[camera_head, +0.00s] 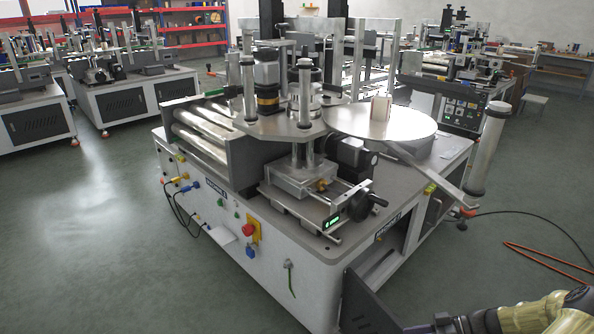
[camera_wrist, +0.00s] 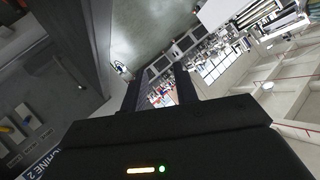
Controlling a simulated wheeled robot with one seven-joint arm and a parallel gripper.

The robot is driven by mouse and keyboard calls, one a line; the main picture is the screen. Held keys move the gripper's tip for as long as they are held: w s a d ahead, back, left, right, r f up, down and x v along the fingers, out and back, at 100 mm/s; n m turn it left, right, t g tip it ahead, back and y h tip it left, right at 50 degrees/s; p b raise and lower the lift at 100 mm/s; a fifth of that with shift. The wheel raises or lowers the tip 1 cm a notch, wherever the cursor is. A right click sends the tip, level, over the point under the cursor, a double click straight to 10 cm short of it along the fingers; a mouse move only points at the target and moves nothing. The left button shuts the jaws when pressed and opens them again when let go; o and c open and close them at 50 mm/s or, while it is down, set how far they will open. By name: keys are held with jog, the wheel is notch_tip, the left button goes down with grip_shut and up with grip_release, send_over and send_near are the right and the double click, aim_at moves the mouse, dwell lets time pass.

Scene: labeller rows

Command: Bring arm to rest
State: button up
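My arm (camera_head: 530,315) shows at the lower right corner of the head view, low beside the front of the labelling machine (camera_head: 300,262). Its end runs out of the bottom of that picture, so the fingertips are not clearly seen there. In the wrist view my gripper (camera_wrist: 160,78) has its two dark fingers apart, with nothing between them. The side of a machine with a sign (camera_wrist: 38,152) ending in "CHINE 2" fills the left of the wrist view, apart from the fingers.
A round metal table (camera_head: 350,122) on the machine carries a pale cylinder (camera_head: 380,108). An orange cable (camera_head: 545,255) lies on the floor at right. The floor at left (camera_head: 90,240) is clear.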

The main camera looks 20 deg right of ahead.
jog(key=a+r+m+g+h+b, duration=0.25)
jog(key=a+r+h, duration=0.3)
jog(key=a, duration=0.85)
jog(key=a+r+m+g+h+b, duration=0.1)
jog(key=a+r+m+h+b, duration=0.5)
jog(key=a, duration=0.8)
notch_tip(320, 180, up, 37)
jog(key=n+p, duration=0.1)
jog(key=p, duration=3.9)
jog(key=shift+r+n, duration=0.2)
jog(key=shift+n, duration=0.15)
jog(key=shift+h, duration=0.25)
